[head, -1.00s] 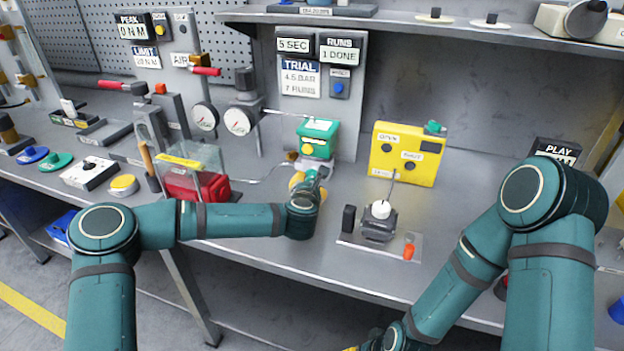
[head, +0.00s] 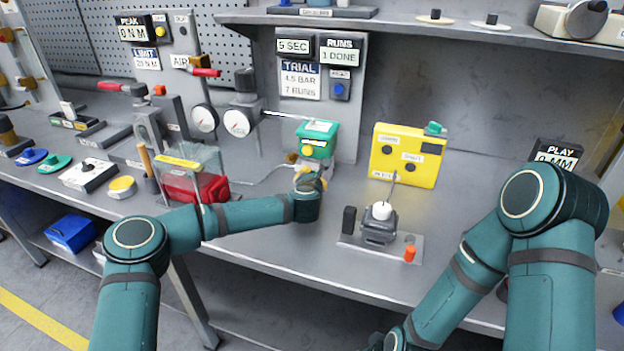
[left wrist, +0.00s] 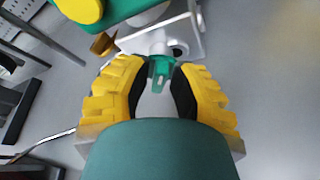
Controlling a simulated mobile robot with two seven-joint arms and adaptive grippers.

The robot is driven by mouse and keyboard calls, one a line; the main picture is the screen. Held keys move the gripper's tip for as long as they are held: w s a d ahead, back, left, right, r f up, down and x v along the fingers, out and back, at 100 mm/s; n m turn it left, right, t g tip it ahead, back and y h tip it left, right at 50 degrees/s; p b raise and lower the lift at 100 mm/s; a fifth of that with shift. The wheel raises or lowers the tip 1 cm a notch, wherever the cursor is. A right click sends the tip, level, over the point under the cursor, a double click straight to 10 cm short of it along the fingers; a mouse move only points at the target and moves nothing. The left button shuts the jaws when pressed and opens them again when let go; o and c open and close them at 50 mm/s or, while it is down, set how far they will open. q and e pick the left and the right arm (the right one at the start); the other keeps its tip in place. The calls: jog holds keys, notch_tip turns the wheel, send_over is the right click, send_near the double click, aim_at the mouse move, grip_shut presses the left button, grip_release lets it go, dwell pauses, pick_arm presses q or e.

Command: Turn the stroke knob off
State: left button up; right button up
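No label reading "stroke" is legible. A green unit (head: 318,127) with a yellow button stands on the bench below the trial panel. In the left wrist view, a small green knob (left wrist: 161,70) sticks out from a white bracket (left wrist: 185,35) below that unit. My left gripper (left wrist: 161,78) has its yellow fingers on either side of this knob, and the knob fills the gap at the fingertips. In the head view my left gripper (head: 310,180) is just in front of the green unit and hides the knob. My right gripper is below the picture's edge.
A yellow box (head: 407,172) stands to the right, with a valve fixture (head: 380,222) in front. A gauge (head: 238,122) and a red block under a clear guard (head: 195,187) are on the left.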

pick_arm(q)
grip_shut()
jog(key=shift+d+f+m+t+y+b, duration=0.1)
jog(key=shift+m+t+y+b, duration=0.4)
jog(key=shift+m, duration=0.5)
jog(key=o, duration=0.6)
grip_release()
jog(key=shift+c, duration=0.2)
